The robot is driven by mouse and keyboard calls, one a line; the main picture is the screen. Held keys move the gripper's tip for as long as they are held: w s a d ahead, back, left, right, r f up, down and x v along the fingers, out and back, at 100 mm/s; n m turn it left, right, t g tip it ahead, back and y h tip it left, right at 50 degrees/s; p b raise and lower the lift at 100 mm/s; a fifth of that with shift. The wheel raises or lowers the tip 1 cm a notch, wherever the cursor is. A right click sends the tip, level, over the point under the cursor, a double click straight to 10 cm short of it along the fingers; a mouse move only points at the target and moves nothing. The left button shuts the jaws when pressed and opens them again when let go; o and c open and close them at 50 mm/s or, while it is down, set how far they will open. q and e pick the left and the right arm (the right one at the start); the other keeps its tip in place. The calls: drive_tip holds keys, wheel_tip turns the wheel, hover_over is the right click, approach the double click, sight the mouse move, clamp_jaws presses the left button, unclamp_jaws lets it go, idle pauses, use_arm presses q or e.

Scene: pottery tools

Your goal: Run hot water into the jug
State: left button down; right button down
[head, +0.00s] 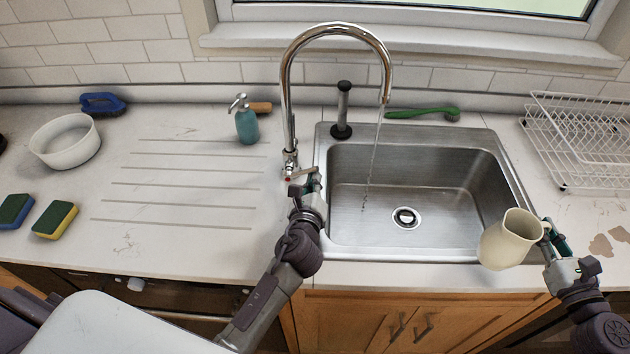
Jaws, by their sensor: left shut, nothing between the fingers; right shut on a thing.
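The cream jug (509,239) is in the head view, tilted, over the front right corner of the sink. My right gripper (550,232) is shut on its right side, where the handle is mostly hidden. The chrome tap (288,95) arches over the sink, and a thin stream of water (373,150) falls from its spout into the basin. The jug is apart from the stream, to its right and nearer to me. My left gripper (308,184) is shut and empty at the tap's lever (300,174); I cannot tell whether it touches it.
The steel sink (450,165) has a drain in its floor. A plunger (343,110), a green brush (420,114) and a teal soap bottle (246,124) stand or lie behind and left. A wire dish rack (585,145) is at right. A white bowl (66,142) and sponges (54,219) are far left.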

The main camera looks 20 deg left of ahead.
sight(304, 171)
use_arm(q)
drive_tip(key=r+n, duration=0.1)
drive_tip(key=a+r+n, duration=0.1)
drive_tip(key=n, duration=0.1)
drive_tip(key=shift+s+t, duration=0.1)
drive_tip(key=shift+t, duration=0.2)
drive_tip(key=n, duration=0.1)
drive_tip(key=a+r+n, duration=0.1)
drive_tip(key=shift+s+n, duration=0.2)
drive_tip(key=shift+n, duration=0.2)
drive_tip(key=shift+s+a+r+n+t+h+b, duration=0.2)
drive_tip(key=shift+a+n, duration=0.25)
drive_tip(key=shift+n, duration=0.4)
drive_tip(key=shift+s+a+r+n+t+b, duration=0.15)
drive_tip(key=shift+a+r+n, duration=0.2)
drive_tip(key=shift+n, duration=0.45)
drive_tip(key=shift+a+r+n+t+h+b, duration=0.1)
drive_tip(key=shift+a+r+n+t+b, duration=0.1)
drive_tip(key=shift+a+n, duration=0.5)
drive_tip(key=shift+d, duration=0.2)
drive_tip(key=shift+f, duration=0.1)
